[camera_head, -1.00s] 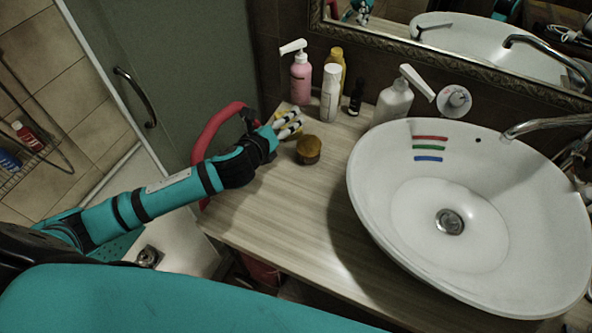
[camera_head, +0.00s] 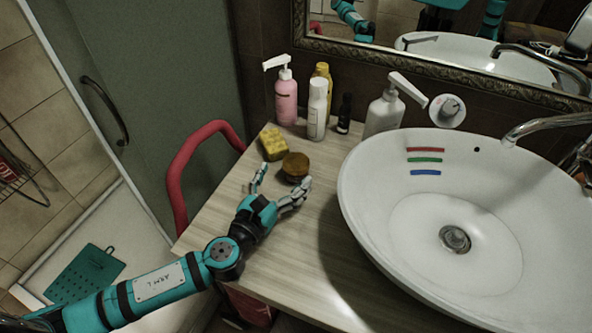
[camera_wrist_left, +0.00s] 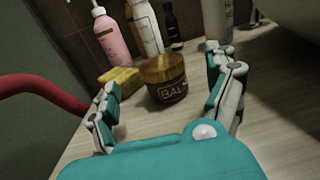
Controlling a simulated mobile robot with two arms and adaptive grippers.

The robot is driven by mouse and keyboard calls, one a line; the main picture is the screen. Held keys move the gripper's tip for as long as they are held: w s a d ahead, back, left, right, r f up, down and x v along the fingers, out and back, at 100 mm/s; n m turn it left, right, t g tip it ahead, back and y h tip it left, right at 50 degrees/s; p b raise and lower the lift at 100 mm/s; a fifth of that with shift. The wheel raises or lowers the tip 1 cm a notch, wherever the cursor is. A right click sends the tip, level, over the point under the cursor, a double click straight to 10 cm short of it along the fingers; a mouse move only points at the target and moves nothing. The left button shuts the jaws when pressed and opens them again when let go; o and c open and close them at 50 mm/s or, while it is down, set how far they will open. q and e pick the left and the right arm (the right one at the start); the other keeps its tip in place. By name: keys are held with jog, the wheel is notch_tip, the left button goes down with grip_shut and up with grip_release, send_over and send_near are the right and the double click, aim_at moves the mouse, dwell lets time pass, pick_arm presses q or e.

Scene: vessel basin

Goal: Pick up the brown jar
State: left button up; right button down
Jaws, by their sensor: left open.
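The brown jar (camera_head: 296,167), short and round with a brown lid, stands upright on the wooden counter (camera_head: 300,235), left of the basin. In the left wrist view the jar (camera_wrist_left: 165,80) shows a label and sits ahead of the fingers, a little beyond the gap between them. My left gripper (camera_head: 281,187) is open and empty, just in front of the jar on its near side. In the left wrist view its two fingers (camera_wrist_left: 165,98) are spread wide on either side of the jar's line. My right gripper is not seen.
A yellow sponge (camera_head: 272,144) lies just behind and left of the jar. A pink pump bottle (camera_head: 286,98), a white bottle (camera_head: 317,112) and a white pump bottle (camera_head: 384,112) stand behind. The basin (camera_head: 365,205) bounds the right; a red rail (camera_head: 176,175) stands left.

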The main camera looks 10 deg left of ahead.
aim_at(296, 161)
pick_arm(q)
jog(key=x, duration=0.6)
jog(key=shift+w+f+p, duration=0.1)
jog(key=shift+w+p, duration=0.05)
jog(key=shift+p, duration=0.25)
jog(key=shift+c, duration=0.4)
jog(key=c, duration=1.3)
